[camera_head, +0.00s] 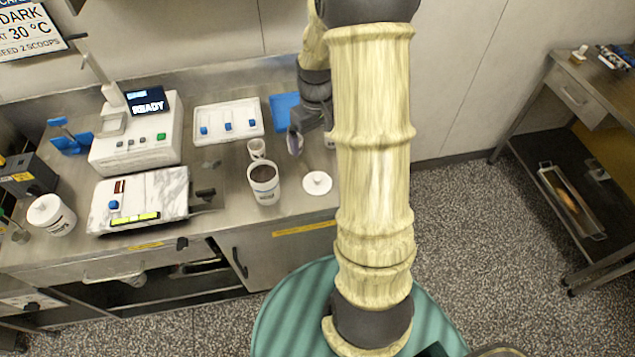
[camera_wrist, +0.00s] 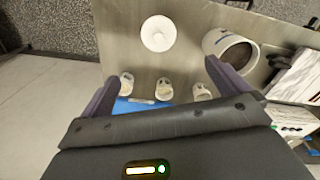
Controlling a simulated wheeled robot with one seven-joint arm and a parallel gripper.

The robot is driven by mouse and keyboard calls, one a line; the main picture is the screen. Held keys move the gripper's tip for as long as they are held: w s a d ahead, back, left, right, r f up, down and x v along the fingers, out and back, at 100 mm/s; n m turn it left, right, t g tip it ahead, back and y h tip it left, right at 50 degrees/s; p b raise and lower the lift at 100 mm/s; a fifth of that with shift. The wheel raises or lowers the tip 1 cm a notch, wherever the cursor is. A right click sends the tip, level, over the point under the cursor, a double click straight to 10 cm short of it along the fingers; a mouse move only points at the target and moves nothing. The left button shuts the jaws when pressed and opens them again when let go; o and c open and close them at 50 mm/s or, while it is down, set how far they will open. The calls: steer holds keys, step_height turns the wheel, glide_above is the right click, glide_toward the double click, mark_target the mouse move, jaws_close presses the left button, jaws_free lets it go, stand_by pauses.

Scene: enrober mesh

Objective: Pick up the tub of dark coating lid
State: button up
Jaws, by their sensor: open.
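The white round lid (camera_head: 317,183) with a small knob lies flat on the steel counter, just right of the open tub of dark coating (camera_head: 264,185). In the wrist view the lid (camera_wrist: 158,33) is at the top centre, beyond my fingertips and apart from them. The tub (camera_wrist: 229,49) shows there to its right. My gripper (camera_head: 308,143) is above the counter, behind the lid in the head view, partly hidden by my arm. In the wrist view my gripper (camera_wrist: 163,70) has its fingers spread with nothing held between them.
Several small white cups (camera_wrist: 164,90) stand by a blue mat (camera_wrist: 135,106) below the lid in the wrist view. A small cup (camera_head: 256,149) stands behind the tub. A scale-like machine (camera_head: 135,135), white tray (camera_head: 228,121) and marble slab (camera_head: 139,200) fill the counter's left.

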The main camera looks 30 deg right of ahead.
steer(key=shift+w+d+f, duration=0.25)
steer(key=shift+d+f, duration=0.05)
steer(key=shift+d, duration=0.25)
steer(key=p, duration=0.3)
glide_above(317, 178)
steer(key=f, duration=1.2)
steer(key=shift+w+d+f, duration=0.1)
steer(key=shift+d, duration=0.25)
steer(key=shift+a+f+p, duration=0.1)
steer(key=shift+f+p, duration=0.3)
steer(key=shift+f, duration=0.05)
steer(key=shift+a+f+p, duration=0.15)
steer(key=shift+f+p, duration=0.7)
steer(key=shift+f, duration=1.3)
